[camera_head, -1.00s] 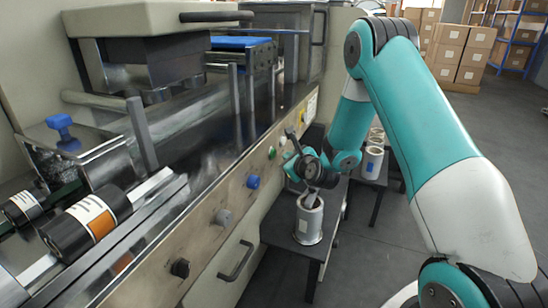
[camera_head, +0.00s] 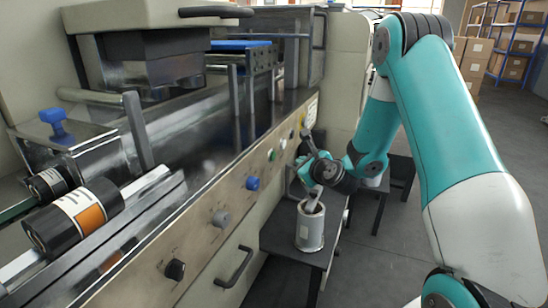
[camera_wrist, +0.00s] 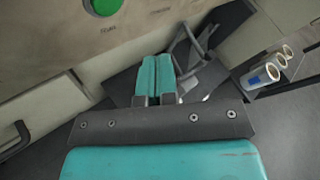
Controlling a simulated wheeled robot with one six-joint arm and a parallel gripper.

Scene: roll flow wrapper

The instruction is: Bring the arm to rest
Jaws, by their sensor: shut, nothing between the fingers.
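My gripper (camera_wrist: 156,62) shows in the wrist view with its two teal fingers side by side, closed together and empty. They are apart from the machine's front panel, where a green button (camera_wrist: 103,6) shows at the top. In the head view my arm is bent, with its wrist low beside the panel and above the small dark table. The fingers are hard to make out there. A pale grey can (camera_head: 310,228) stands upright on that table just below my wrist, with a grey piece sticking out of its top.
The wrapping machine (camera_head: 215,205) fills the left, with knobs and a handle (camera_head: 235,267) along its front. A black roll with an orange label (camera_head: 74,217) lies on it. White cylinders (camera_wrist: 262,77) stand on a low table at right. Cartons stand behind; the right floor is open.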

